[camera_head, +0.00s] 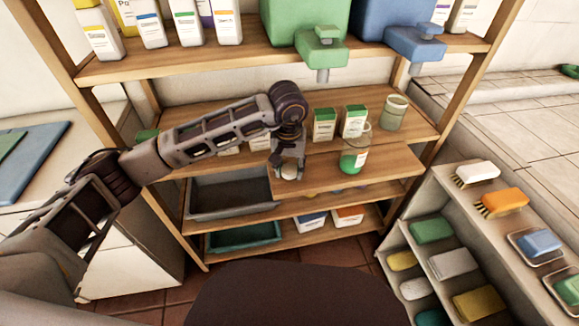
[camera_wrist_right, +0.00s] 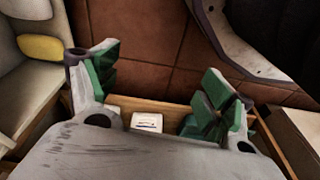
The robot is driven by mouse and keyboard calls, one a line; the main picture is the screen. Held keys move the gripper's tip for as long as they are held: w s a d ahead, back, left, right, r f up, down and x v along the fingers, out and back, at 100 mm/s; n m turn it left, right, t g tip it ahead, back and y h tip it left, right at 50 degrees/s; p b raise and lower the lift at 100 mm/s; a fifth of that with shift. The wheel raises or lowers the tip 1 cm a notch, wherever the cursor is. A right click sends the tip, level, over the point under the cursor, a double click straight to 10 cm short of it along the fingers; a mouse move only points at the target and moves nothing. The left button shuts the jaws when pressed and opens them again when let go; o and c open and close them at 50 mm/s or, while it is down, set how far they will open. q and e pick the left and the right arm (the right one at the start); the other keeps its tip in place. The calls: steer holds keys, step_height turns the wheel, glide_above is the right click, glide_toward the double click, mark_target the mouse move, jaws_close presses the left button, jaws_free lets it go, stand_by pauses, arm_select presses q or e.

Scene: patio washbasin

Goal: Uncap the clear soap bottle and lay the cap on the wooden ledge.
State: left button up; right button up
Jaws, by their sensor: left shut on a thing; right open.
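The clear soap bottle (camera_head: 354,160), with green liquid in it, stands upright on the wooden ledge (camera_head: 320,185) in the head view. Its top looks open, with no cap on it. My left gripper (camera_head: 289,170) is left of the bottle, pointing down over the ledge and shut on a small white cap (camera_head: 289,174). The cap is at or just above the wood; I cannot tell if it touches. The fingers hide part of it. My right gripper (camera_wrist_right: 160,82) is open and empty in the right wrist view, above the tiled floor.
Green-and-white cartons (camera_head: 324,124) and a pale green jar (camera_head: 393,112) stand behind the bottle. A grey tray (camera_head: 230,195) is left of the ledge. A green dispenser (camera_head: 320,45) hangs above. Brushes (camera_head: 502,202) lie on the right-hand rack. Bare ledge lies between cap and bottle.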

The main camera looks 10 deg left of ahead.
mark_target(289, 173)
steer(key=shift+s+f, duration=0.1)
steer(key=shift+s, duration=0.1)
stand_by(0.3)
arm_select(q)
steer(key=shift+f, duration=0.1)
arm_select(e)
steer(key=shift+w+a+r, duration=0.15)
steer(key=shift+r, duration=0.3)
arm_select(q)
steer(key=o, duration=0.7)
arm_select(e)
steer(key=shift+r, duration=0.1)
steer(key=shift+f, duration=0.25)
arm_select(q)
steer(key=r, duration=0.4)
steer(key=s+r, duration=0.1)
steer(key=r, duration=0.3)
steer(key=r+p, duration=0.1)
steer(key=r, duration=0.3)
steer(key=shift+s, duration=0.2)
arm_select(e)
steer(key=f, duration=0.2)
steer(key=d+f, duration=0.1)
steer(key=f, duration=0.1)
steer(key=shift+s+d, duration=0.1)
steer(key=shift+s, duration=0.1)
